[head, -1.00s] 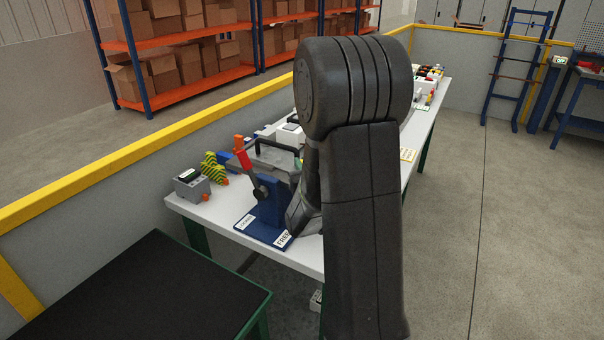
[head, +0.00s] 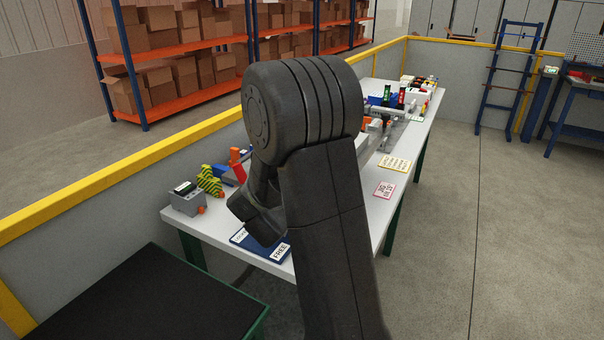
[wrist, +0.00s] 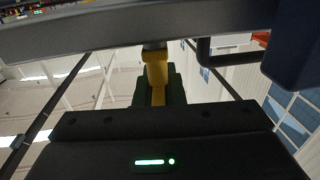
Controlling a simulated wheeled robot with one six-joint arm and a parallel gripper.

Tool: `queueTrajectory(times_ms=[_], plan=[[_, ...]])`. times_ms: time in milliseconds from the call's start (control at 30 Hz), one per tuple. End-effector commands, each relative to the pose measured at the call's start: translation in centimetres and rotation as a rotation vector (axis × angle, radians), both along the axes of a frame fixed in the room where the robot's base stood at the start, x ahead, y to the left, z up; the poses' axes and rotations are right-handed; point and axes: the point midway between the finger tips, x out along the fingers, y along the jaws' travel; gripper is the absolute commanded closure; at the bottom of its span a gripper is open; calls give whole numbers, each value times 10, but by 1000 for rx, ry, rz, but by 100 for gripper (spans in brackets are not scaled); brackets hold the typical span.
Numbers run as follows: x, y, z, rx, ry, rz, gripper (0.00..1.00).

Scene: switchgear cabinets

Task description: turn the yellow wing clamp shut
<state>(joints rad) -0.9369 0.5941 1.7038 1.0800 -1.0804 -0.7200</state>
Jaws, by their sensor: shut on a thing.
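The yellow wing clamp (wrist: 155,68) shows in the middle of the wrist view, under a grey bar (wrist: 120,32). My gripper (wrist: 158,92) is shut on its yellow wing, with dark fingers on both sides of it. In the head view my own arm covers my gripper and the yellow clamp. An orange-red handle (head: 237,164) stands behind my arm. How far the wing is turned cannot be told.
A grey box (head: 187,200) and yellow-black striped pieces (head: 210,181) stand on the left of the white bench (head: 372,222). A black-topped table (head: 150,300) is at front left. More fixtures fill the bench's far end. Open floor lies to the right.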

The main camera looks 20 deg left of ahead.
Motion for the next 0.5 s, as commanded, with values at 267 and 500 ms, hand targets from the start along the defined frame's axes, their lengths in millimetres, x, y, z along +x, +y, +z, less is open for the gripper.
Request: queueTrajectory(times_ms=[267, 500], plan=[[0, -1, 2, 1, -3, -108, 100], [0, -2, 2, 2, -5, -138, 100]])
